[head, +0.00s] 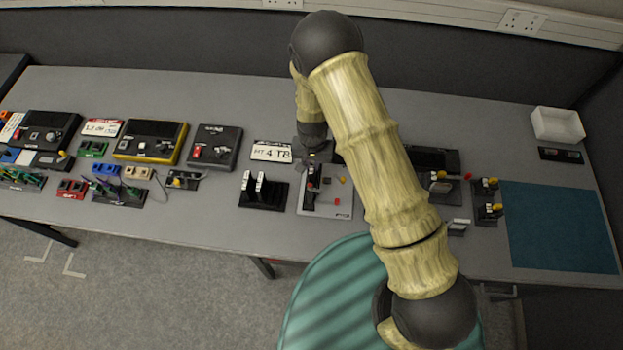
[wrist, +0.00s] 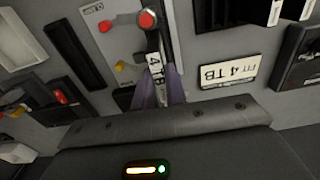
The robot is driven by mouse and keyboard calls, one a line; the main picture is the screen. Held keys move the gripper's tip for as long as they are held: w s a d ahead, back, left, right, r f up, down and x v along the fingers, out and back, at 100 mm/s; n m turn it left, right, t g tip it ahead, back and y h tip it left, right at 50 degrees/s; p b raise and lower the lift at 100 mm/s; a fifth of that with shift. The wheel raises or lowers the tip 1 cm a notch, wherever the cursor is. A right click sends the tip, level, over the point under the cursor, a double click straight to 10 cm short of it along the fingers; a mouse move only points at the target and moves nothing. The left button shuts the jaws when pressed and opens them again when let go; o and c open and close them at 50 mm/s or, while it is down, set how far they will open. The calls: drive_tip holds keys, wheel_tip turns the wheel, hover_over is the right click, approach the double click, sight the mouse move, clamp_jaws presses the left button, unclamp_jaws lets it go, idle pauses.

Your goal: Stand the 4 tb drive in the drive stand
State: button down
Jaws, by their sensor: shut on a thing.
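My gripper (wrist: 160,88) is shut on the 4 TB drive (wrist: 156,66), whose white "4 TB" label shows between the fingers in the wrist view. Much of the drive is hidden by the fingers. In the head view my arm hides most of the gripper, which is above the back part of a grey panel. A black stand (head: 262,194), apparently the drive stand, is left of that panel with two pale-edged upright pieces in it. It shows partly at the top right of the wrist view (wrist: 235,14). My gripper is apart from it.
A "FIT 4 TB" card (head: 271,152) lies behind the stand. The grey panel (head: 312,206) carries red and yellow knobs. Black and yellow boxes (head: 152,142) crowd the left. A teal mat (head: 560,228) and white bin (head: 557,125) are at right.

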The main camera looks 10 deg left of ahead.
drive_tip(key=shift+r+p, duration=1.3)
drive_tip(key=shift+r, duration=0.7)
drive_tip(key=shift+r, duration=0.1)
